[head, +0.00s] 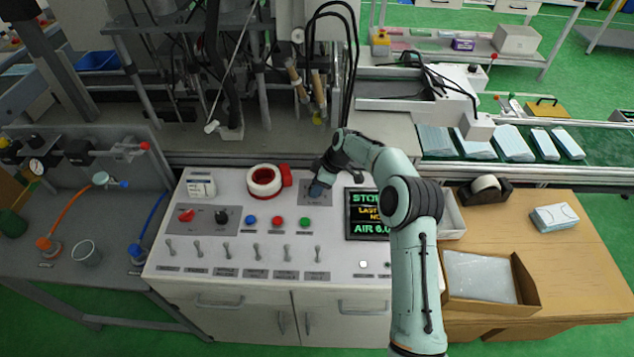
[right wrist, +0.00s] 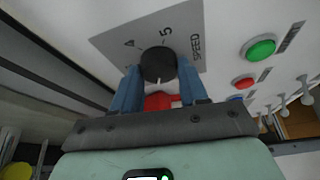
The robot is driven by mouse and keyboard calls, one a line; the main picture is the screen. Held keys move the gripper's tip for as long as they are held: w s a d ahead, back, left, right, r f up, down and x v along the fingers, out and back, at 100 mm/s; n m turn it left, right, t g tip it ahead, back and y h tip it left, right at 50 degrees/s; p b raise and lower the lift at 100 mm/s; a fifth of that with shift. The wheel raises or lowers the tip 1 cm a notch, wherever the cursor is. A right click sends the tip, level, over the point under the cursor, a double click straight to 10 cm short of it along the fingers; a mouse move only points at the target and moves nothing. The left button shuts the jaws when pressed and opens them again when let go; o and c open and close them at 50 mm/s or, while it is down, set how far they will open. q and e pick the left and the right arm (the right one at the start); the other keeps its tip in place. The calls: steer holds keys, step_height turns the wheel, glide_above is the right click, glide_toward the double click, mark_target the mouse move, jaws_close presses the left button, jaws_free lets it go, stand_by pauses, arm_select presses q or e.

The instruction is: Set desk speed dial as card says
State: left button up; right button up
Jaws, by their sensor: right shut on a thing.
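The black speed dial (right wrist: 158,64) sits on a grey plate (right wrist: 196,40) marked SPEED, with the numbers 4 and 5 showing. A light mark shows on the dial's side toward my gripper; the number it points at is hidden. My right gripper (head: 317,189) is at the plate near the back of the white desk (head: 235,225). In the right wrist view its blue fingers (right wrist: 160,88) are shut on the dial from both sides. A small white card (head: 201,188) stands at the desk's back left; its writing is too small to read. My left gripper is out of view.
A red and white tape roll (head: 265,181) lies left of the dial. A screen (head: 368,215) is right of it, partly behind my right arm. Coloured buttons (head: 278,220) and several toggle switches (head: 256,252) are in front. A cardboard box (head: 522,285) stands at right.

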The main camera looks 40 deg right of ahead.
steer(key=n+p, duration=0.2)
steer(key=n+g+y+p, duration=0.1)
steer(key=n+p, duration=0.1)
steer(key=n+g+p, duration=0.1)
steer(key=n+p, duration=0.1)
steer(key=n, duration=0.1)
steer(key=shift+w+d+r, duration=0.1)
steer(key=shift+w+r, duration=0.1)
steer(key=shift+w, duration=0.15)
steer(key=shift+f+n+g+y+p, duration=0.1)
steer(key=shift+n+g+y+p, duration=0.3)
steer(key=shift+n, duration=0.5)
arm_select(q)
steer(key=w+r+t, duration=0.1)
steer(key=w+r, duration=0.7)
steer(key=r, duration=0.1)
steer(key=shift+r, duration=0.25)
arm_select(e)
steer(key=shift+s+f+n+g, duration=0.1)
steer(key=shift+n+g, duration=0.3)
steer(key=shift+n, duration=0.5)
steer(key=o, duration=1)
steer(key=v, duration=0.7)
steer(key=shift+r, duration=0.25)
